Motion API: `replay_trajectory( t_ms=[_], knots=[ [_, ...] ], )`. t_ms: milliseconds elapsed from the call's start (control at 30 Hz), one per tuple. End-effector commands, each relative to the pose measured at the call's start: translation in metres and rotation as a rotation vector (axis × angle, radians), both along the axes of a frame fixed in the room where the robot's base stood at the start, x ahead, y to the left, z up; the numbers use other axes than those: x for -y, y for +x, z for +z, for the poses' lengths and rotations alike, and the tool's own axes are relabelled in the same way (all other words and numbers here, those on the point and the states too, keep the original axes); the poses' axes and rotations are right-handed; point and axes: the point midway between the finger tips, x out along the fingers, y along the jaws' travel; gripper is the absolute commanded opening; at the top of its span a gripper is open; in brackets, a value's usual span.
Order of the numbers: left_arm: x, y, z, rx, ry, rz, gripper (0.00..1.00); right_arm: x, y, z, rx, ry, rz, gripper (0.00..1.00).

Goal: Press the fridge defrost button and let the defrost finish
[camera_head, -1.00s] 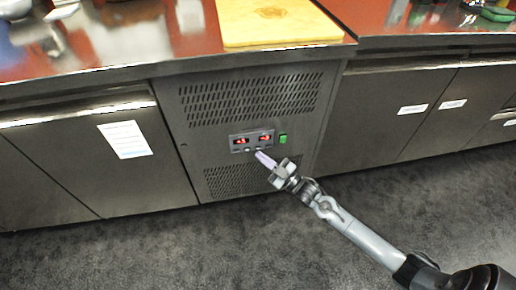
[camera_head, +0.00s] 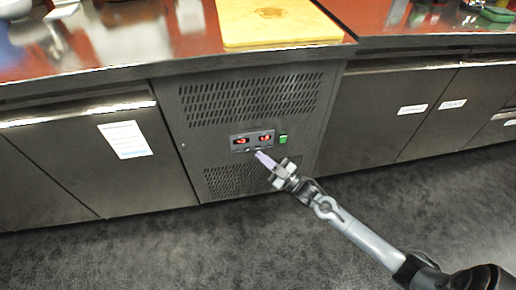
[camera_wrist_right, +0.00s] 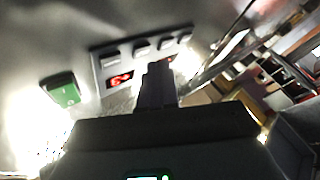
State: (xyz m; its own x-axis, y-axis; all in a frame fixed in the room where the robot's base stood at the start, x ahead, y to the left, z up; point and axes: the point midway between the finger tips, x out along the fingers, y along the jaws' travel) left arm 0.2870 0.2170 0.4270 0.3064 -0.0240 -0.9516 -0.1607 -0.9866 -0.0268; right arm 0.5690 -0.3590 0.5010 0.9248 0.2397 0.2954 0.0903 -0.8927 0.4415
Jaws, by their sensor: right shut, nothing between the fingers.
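The fridge control panel (camera_head: 252,141) sits on the grey vented front of the counter fridge (camera_head: 248,178), with two red lit displays and small buttons below them. A green switch (camera_head: 283,139) is just right of the panel. My right gripper (camera_head: 259,154) is shut and empty, its tips at the panel's lower edge. In the right wrist view my shut fingers (camera_wrist_right: 158,85) point at the panel (camera_wrist_right: 125,57) and cover part of it. The green switch (camera_wrist_right: 61,90) is off to the left there. I cannot tell whether the tips touch a button. My left gripper is not in view.
A yellow cutting board (camera_head: 275,22) lies on the counter above the panel. Steel doors flank the fridge front; a white paper sheet (camera_head: 125,139) is on the left one. The dark floor (camera_head: 170,250) in front is clear.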

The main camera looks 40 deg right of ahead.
Motion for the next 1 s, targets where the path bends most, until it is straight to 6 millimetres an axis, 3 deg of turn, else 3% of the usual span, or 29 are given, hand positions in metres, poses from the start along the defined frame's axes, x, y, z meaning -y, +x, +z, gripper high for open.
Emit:
replay_trajectory(
  t_ms=[1000],
  knots=[
    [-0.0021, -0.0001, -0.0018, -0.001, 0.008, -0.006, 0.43, 0.0040, 0.0075, 0.0000, 0.000, 0.000, 0.000, 0.00]
  ],
)
